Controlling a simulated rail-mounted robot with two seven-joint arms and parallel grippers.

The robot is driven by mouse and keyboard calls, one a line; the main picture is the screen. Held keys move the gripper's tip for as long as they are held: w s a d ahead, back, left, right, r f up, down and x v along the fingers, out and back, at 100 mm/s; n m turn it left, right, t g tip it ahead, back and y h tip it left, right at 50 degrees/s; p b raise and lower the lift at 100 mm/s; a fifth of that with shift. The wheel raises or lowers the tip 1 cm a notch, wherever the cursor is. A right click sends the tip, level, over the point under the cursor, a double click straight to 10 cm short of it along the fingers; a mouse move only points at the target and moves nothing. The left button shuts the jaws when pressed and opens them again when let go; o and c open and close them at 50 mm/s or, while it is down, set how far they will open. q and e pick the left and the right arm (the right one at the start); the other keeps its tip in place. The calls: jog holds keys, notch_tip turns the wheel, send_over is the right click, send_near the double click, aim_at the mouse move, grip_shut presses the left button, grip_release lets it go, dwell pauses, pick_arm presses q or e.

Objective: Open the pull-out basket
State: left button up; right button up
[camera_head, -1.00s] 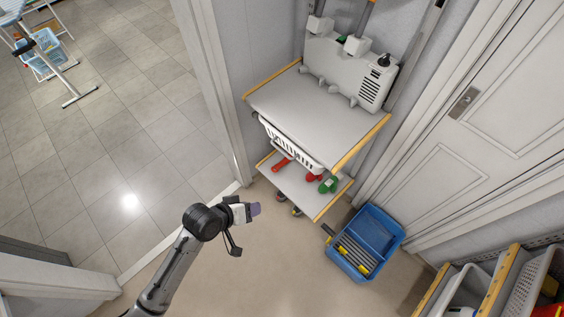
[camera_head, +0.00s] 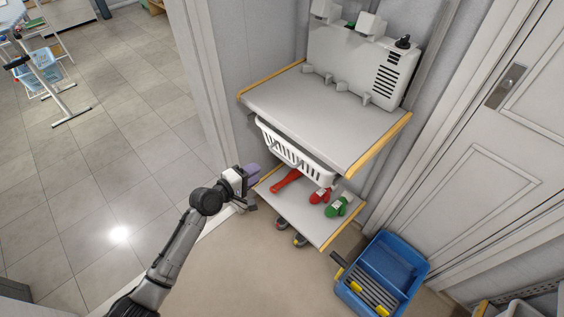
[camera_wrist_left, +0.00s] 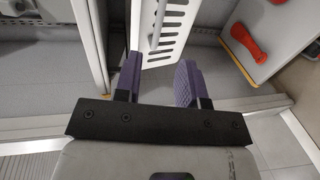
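The white slatted pull-out basket (camera_head: 290,153) hangs under the top board of the shelf unit, its slotted front wall facing out. My left gripper (camera_head: 252,172) is at the left side of the shelf, just below and left of the basket's left end. In the left wrist view, the two purple fingers of my left gripper (camera_wrist_left: 158,76) are spread apart with nothing held between them. The basket's slotted wall (camera_wrist_left: 166,30) appears just beyond and between the fingertips. I cannot tell whether it touches them. My right gripper is in neither view.
The lower shelf (camera_head: 318,225) carries a red tool (camera_head: 286,180), a red item and a green item. A blue bucket (camera_head: 383,268) stands on the floor at right. A grey machine (camera_head: 362,62) sits on the top board. A door is at right.

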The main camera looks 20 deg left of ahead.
aim_at(282, 157)
pick_arm(q)
jog(key=b+x, duration=0.4)
jog(key=x, duration=0.8)
jog(key=shift+w+d, duration=0.2)
jog(key=shift+w, duration=0.15)
grip_shut()
